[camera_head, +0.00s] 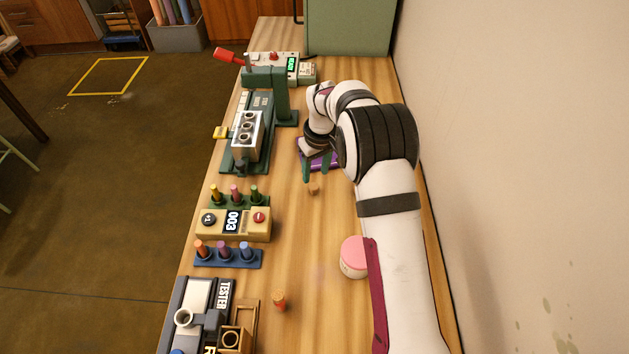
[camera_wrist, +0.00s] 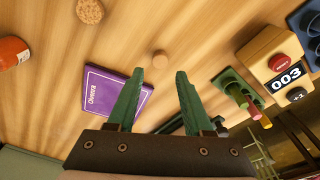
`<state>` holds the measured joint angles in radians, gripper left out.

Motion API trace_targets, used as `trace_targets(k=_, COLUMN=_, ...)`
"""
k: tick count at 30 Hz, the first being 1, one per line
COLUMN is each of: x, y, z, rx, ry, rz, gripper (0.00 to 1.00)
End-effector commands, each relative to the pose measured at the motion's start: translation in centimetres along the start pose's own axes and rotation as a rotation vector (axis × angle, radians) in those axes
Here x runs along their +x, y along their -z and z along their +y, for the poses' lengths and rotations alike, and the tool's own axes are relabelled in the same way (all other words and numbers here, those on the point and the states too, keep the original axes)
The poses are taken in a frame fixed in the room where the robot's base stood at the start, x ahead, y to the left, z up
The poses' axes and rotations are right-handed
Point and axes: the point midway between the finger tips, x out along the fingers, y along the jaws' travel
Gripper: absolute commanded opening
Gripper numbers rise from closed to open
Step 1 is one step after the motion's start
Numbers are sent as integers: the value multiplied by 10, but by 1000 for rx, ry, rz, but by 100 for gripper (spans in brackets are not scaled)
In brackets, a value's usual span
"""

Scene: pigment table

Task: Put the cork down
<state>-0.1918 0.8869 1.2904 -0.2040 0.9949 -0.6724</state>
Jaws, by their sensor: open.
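A small tan cork (camera_head: 314,189) stands on the wooden table in the head view, just in front of my gripper (camera_head: 317,175). It also shows in the wrist view as a small round top (camera_wrist: 160,59), just beyond and roughly centred between my two green fingertips (camera_wrist: 160,75). The fingers are spread apart with nothing between them. The cork looks apart from both fingers and resting on the wood; the exact height gap is hard to tell.
A purple labelled card (camera_wrist: 115,90) lies beside the fingers. A larger speckled cork disc (camera_wrist: 90,10) and an orange-red jar (camera_wrist: 12,52) lie beyond. A 003 counter box (camera_head: 233,223) with vial racks stands left. A pink-lidded jar (camera_head: 353,257) stands by my arm. Bare wood surrounds the cork.

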Motion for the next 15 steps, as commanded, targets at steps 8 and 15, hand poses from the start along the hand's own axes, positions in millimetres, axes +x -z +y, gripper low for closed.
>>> trace_targets(k=8, x=-58, y=0, z=0, rx=0, ry=-1, rz=0, gripper=51)
trace_targets(k=15, x=-75, y=-8, z=-1, rx=30, ry=2, rz=-2, gripper=51)
